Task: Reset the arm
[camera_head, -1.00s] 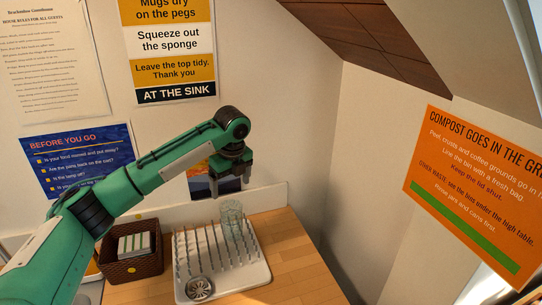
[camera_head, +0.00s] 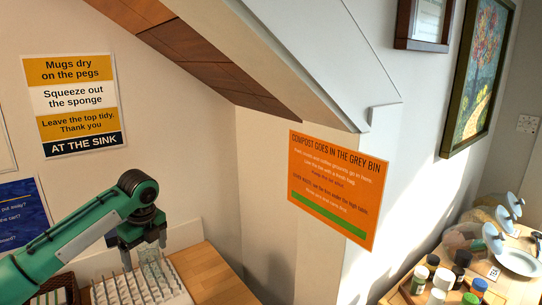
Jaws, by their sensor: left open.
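My left arm comes in from the lower left in green and black. Its gripper (camera_head: 144,256) points down and is open, with nothing seen between its fingers. The rack is cut off by the bottom edge. My right gripper is not in view.
A dark woven basket (camera_head: 62,284) is partly visible at lower left. Bare wooden counter (camera_head: 213,276) lies right of the rack. The sloped stair underside (camera_head: 215,58) hangs above. At right, a wooden tray (camera_head: 408,292) holds several jars, with plates (camera_head: 519,262) beyond.

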